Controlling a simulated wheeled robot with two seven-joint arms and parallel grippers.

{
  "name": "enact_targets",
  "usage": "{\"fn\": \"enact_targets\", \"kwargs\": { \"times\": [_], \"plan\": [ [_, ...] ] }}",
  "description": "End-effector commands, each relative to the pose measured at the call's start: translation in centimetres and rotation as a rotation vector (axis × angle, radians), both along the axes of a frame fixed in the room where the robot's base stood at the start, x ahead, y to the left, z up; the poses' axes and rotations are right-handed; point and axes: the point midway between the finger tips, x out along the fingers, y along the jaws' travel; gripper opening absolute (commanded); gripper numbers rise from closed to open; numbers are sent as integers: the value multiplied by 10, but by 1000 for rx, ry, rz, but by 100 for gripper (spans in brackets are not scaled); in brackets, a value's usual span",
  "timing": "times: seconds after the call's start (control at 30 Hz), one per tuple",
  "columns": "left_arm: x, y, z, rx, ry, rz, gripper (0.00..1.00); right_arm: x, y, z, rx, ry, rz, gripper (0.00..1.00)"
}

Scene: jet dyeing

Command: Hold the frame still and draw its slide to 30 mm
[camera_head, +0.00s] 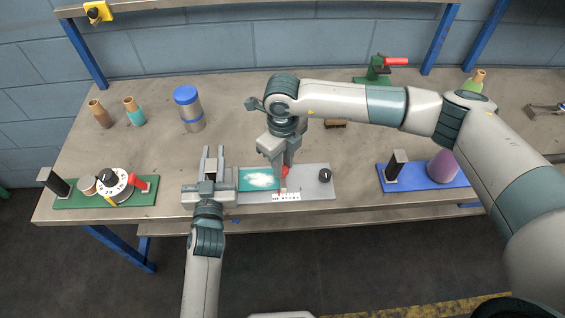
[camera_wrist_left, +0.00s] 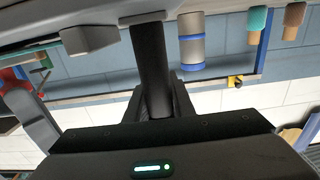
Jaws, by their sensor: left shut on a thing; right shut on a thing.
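The frame is a grey plate (camera_head: 318,183) near the table's front edge, with a teal panel bearing a white patch (camera_head: 262,179), a white scale strip (camera_head: 287,197) and a black knob (camera_head: 325,175) at its right. My left gripper (camera_head: 212,165) is at the frame's left end. The left wrist view shows its fingers (camera_wrist_left: 158,100) shut on a dark upright post (camera_wrist_left: 151,60). My right gripper (camera_head: 284,165) points down over the plate, shut on a small red part (camera_head: 285,171), seemingly the slide's tab. The fingers hide part of it, and the scale reading is too small to tell.
A green base with a dial (camera_head: 115,183) stands at left, and a blue base with a purple cone (camera_head: 441,167) at right. A blue-lidded canister (camera_head: 188,108), two small bottles (camera_head: 134,111) and a green clamp with red handle (camera_head: 378,70) stand behind. My right arm spans the table's right half.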

Motion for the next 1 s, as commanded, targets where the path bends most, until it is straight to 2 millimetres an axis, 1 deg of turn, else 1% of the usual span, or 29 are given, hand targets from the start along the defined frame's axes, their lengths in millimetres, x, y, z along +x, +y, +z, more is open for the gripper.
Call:
{"fn": "enact_targets", "kwargs": {
  "times": [0.2,0.27,0.57,0.6,0.63,0.67,1.0],
  "plan": [
    [0,1,-1,0,2,1,0,1,-23,0,-1,-1,-1,0],
    [0,1,-1,0,2,1,0,1,-28,1,-1,-1,-1,0],
    [0,1,-1,1,3,2,0,1,-30,1,-1,-2,-1,0],
    [0,1,-1,1,3,2,0,1,-30,1,-1,-2,-1,33],
    [0,1,-1,1,3,2,0,1,-30,1,-1,-2,-1,40],
    [0,1,-1,1,3,2,0,1,-30,1,0,-1,-1,43],
    [0,0,-1,0,2,1,0,0,-29,2,0,-1,0,43]
  ]
}}
